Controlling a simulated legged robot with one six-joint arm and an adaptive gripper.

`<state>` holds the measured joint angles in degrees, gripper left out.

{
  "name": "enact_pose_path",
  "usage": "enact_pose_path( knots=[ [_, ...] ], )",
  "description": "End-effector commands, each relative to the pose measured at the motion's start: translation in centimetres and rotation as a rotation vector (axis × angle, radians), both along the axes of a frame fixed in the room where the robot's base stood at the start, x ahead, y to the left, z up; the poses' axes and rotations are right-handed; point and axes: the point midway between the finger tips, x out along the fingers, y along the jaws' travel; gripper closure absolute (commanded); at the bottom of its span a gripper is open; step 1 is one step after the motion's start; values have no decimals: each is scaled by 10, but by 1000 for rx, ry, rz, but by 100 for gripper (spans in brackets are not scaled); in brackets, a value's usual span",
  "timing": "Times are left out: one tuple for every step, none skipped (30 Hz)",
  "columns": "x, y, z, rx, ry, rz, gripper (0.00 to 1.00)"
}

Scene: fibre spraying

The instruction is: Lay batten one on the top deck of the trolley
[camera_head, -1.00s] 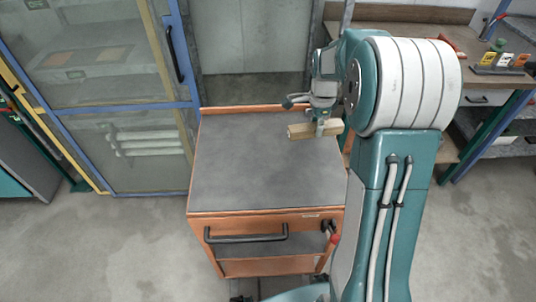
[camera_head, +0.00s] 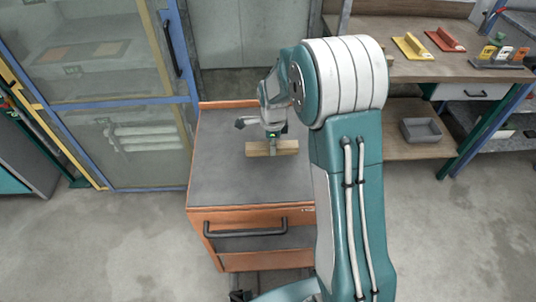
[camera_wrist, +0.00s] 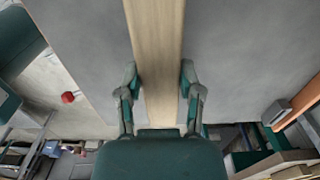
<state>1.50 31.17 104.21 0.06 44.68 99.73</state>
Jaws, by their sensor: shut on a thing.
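The batten (camera_head: 259,148) is a short pale wooden bar. It lies crosswise in my gripper (camera_head: 273,148), over the grey top deck (camera_head: 225,165) of the orange trolley (camera_head: 203,222). In the wrist view the batten (camera_wrist: 158,60) runs up the middle between the two fingers of my gripper (camera_wrist: 160,78), which are shut on it. The grey deck fills both sides behind it. I cannot tell whether the batten touches the deck or is held just above it. My arm hides the right side of the trolley.
A wooden workbench (camera_head: 440,70) stands at the right, with a yellow float (camera_head: 411,46), a red float (camera_head: 445,40) and a grey bin (camera_head: 420,131) on its lower shelf. A blue-framed glazed booth (camera_head: 100,90) stands at the left. The left and front of the deck are clear.

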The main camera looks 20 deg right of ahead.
Motion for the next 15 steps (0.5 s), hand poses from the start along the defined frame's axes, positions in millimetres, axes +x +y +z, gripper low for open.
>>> enact_pose_path(
  knots=[
    [1, 3, -3, 0, 0, 2, 100],
    [1, 5, -5, 0, 0, 2, 100],
    [1, 6, -7, 0, 0, 2, 100],
    [1, 7, -8, 0, 0, 2, 100],
    [1, 9, -10, 0, 1, 1, 100],
    [1, 11, -14, 0, 1, 1, 100],
    [1, 14, -17, 0, 1, 1, 100],
    [1, 14, -22, 0, 2, 0, 100],
    [1, 13, -29, 0, 3, 0, 100],
    [1, 13, -34, 0, 3, 0, 100],
    [1, 13, -39, -1, 2, 0, 100],
    [1, 13, -43, 0, 1, 0, 100],
    [2, 13, -45, 0, 0, 0, 100],
    [2, 13, -46, 0, -1, 0, 100],
    [2, 13, -46, 0, -2, 0, 100]
  ],
)
